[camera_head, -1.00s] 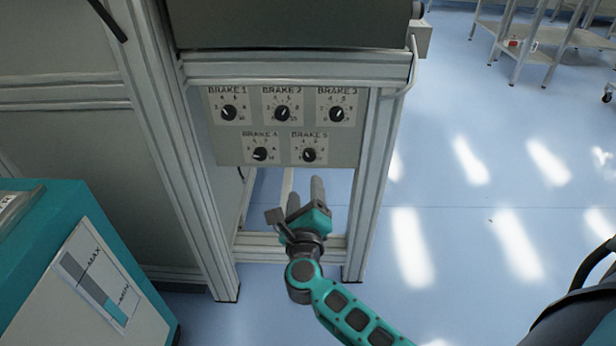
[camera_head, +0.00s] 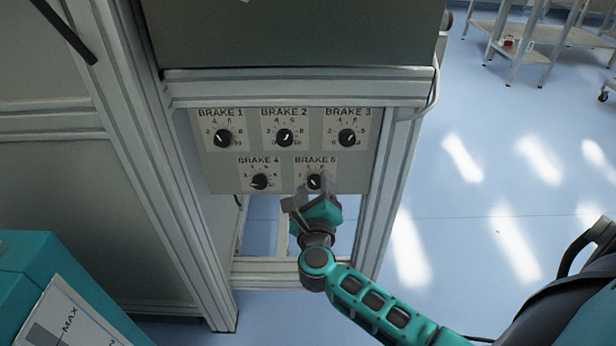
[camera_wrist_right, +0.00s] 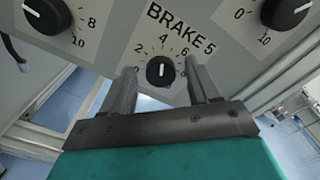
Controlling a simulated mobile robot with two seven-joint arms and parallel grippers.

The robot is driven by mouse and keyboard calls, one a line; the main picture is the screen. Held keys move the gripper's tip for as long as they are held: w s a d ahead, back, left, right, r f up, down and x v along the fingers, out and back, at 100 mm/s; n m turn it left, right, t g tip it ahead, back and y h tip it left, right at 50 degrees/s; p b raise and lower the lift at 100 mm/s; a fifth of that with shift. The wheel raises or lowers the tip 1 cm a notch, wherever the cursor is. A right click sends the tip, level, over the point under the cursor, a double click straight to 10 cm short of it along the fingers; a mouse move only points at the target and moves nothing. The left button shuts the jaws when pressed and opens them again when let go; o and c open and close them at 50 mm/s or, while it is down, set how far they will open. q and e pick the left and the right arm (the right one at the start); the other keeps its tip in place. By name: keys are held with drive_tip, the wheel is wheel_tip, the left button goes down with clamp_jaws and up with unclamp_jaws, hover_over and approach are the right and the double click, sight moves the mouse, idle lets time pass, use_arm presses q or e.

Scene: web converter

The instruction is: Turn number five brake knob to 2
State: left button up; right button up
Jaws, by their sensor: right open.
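The brake 5 knob (camera_head: 314,182) is a small black round knob with a white pointer, at the lower right of the grey brake panel (camera_head: 222,180). In the right wrist view the knob (camera_wrist_right: 160,71) sits under the "BRAKE 5" label, and its white pointer stands roughly upright, between the 4 and 6 marks. My right gripper (camera_head: 312,195) is just below and in front of this knob. In the right wrist view its open fingers (camera_wrist_right: 160,88) stand on either side of the knob, with visible gaps. I cannot tell how far the tips are from the panel. My left gripper is not in view.
Neighbouring knobs are brake 4 (camera_head: 260,181), brake 1 (camera_head: 223,139), brake 2 (camera_head: 285,138) and brake 3 (camera_head: 347,138). A metal frame post (camera_head: 385,210) stands right of the panel. A teal box (camera_head: 30,265) is at lower left.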

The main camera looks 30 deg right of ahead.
drive_tip(key=shift+w+d, duration=0.2)
drive_tip(key=shift+w, duration=0.15)
drive_tip(key=c, duration=1)
